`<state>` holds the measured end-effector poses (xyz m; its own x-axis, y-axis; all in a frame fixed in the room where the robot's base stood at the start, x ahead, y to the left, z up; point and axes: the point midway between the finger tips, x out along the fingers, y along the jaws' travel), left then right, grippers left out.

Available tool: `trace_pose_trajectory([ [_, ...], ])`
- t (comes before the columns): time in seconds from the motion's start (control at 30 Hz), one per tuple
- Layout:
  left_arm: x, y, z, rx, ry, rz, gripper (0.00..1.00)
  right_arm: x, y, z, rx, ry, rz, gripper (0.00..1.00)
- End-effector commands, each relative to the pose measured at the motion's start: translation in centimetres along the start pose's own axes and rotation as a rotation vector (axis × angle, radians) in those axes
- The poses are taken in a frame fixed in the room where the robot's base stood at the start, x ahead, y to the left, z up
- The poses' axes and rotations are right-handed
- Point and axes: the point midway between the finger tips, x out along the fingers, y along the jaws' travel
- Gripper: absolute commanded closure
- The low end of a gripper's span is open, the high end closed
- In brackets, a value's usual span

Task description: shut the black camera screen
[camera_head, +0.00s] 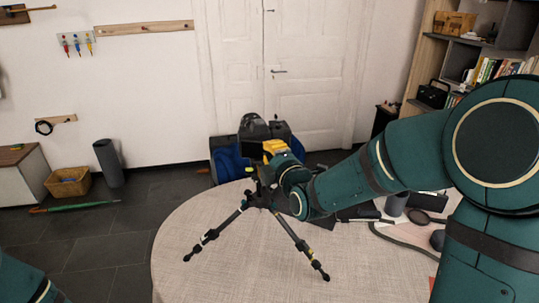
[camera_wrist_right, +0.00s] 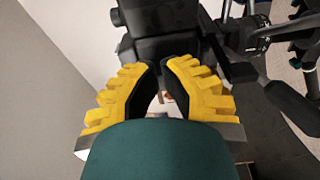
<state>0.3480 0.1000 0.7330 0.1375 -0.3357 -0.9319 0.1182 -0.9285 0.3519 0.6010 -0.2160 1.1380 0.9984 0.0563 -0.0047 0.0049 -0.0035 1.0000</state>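The black camera (camera_head: 253,127) stands on a black tripod (camera_head: 262,195) on the round table (camera_head: 190,285). My right gripper (camera_head: 275,149) is close at the camera's right side in the head view and partly covers it. In the right wrist view, the camera's dark body (camera_wrist_right: 165,45) lies just beyond the fingertips of my right gripper (camera_wrist_right: 160,65). The yellow fingers come together at their tips with a narrow gap lower down, and nothing shows held. I cannot tell whether they touch the camera. The screen's angle is unclear. My left gripper is out of view.
A blue and black bag (camera_head: 228,163) is behind the table. The table's left front is clear apart from the tripod legs. Bookshelves (camera_head: 440,70) stand at right.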

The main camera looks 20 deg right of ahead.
Motion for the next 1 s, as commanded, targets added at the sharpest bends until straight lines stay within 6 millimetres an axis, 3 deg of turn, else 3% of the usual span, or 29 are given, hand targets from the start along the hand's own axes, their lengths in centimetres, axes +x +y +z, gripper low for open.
trace_pose_trajectory([
  [1.0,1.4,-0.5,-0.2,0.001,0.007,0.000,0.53,1.5,0.0,1.3,0.000,-0.002,0.000,1.00],
])
